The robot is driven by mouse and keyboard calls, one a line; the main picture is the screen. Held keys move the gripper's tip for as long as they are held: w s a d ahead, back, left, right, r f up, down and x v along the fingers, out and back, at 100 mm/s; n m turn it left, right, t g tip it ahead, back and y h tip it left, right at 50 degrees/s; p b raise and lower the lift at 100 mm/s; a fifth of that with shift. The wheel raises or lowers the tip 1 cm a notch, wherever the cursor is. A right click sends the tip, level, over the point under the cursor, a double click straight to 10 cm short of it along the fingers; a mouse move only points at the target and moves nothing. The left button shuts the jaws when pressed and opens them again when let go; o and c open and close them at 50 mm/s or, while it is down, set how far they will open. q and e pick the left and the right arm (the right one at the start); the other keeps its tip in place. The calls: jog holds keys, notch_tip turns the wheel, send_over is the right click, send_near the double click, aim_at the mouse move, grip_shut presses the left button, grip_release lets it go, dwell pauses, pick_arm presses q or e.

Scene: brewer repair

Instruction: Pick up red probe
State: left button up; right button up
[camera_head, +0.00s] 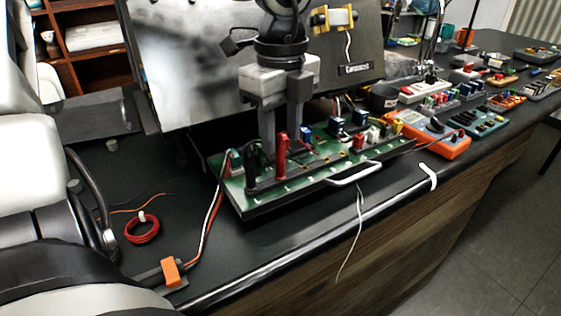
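The red probe (281,160) stands upright at the left part of a green circuit board (325,172). A black probe (251,168) stands upright just left of it. My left gripper (284,137) points down over the board from above, with its two grey fingers apart. The red probe's top lies at the height of the fingertips in the picture, between them or slightly in front; I cannot tell which. I see no contact with the probe. My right gripper is not in view.
An orange multimeter (436,134) lies right of the board, with several small modules beyond. A red wire coil (142,229) and an orange connector (171,271) lie at left. The board's white handle (355,174) faces the table's front edge. A large dark panel stands behind.

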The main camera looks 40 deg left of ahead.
aim_at(280, 161)
pick_arm(q)
notch_tip(280, 161, down, 4)
jog(key=shift+r+p, duration=0.1)
jog(key=shift+p, duration=0.2)
jog(key=shift+f, duration=0.35)
grip_shut()
jog(key=shift+r, duration=0.1)
